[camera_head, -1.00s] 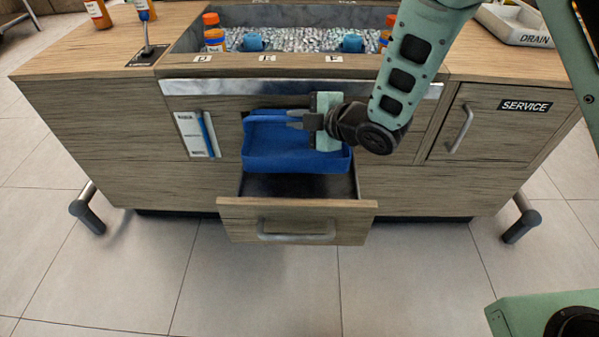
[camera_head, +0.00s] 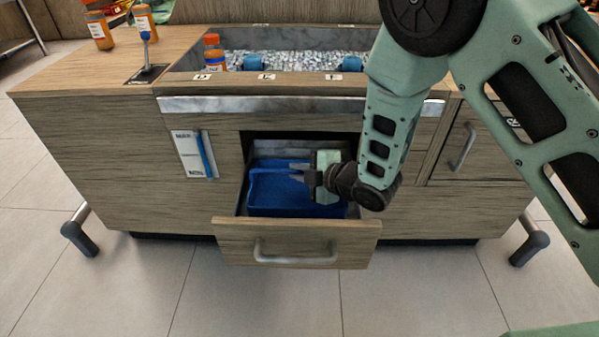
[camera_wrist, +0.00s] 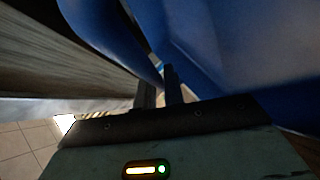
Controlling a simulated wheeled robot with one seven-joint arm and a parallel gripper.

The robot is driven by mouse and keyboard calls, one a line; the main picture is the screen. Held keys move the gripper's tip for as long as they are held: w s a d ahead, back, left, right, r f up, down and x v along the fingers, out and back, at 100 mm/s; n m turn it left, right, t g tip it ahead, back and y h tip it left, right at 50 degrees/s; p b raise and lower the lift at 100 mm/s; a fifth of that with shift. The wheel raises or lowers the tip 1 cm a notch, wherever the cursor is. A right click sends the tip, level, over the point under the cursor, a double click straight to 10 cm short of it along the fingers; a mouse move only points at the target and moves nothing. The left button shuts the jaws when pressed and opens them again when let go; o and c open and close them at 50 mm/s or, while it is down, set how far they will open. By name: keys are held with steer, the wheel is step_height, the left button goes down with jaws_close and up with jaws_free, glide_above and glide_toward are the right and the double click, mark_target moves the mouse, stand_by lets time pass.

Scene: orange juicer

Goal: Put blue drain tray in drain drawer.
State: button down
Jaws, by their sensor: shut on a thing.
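In the wrist view, the fingers (camera_wrist: 159,88) meet at the blue tray wall (camera_wrist: 225,60), which fills much of the picture.
The drawer's handle (camera_head: 296,253) faces front, and the cabinet opening is above the tray. A blue-handled tool (camera_head: 206,155) hangs by a label on the left.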

steer(key=shift+f, duration=0.1)
steer(key=c, duration=1.8)
jaws_free()
steer(key=shift+c, duration=0.2)
steer(key=o, duration=0.3)
steer(key=shift+o, duration=0.2)
steer(key=shift+r, duration=0.2)
steer(key=p+v, duration=0.2)
steer(key=v, duration=1)
